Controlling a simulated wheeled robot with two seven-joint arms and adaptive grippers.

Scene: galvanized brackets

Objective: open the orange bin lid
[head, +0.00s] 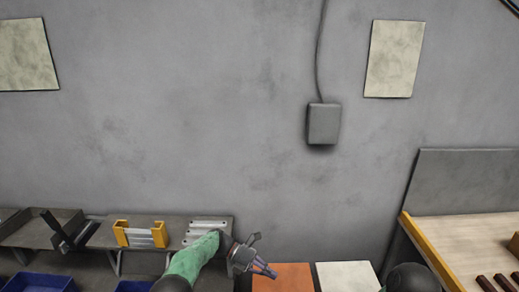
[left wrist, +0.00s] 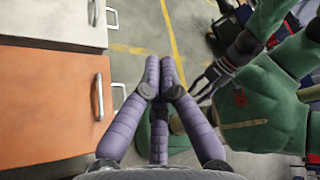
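The orange bin lid (head: 283,278) is at the bottom edge of the head view, cut off by it.
A white lid (head: 347,276) with its own handle (left wrist: 97,12) adjoins the orange one. A shelf with a yellow bracket holder (head: 122,233) and blue bins (head: 40,282) is at left. A workbench (head: 465,235) stands at right. Floor with yellow lines (left wrist: 135,48) is open beyond the fingers.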

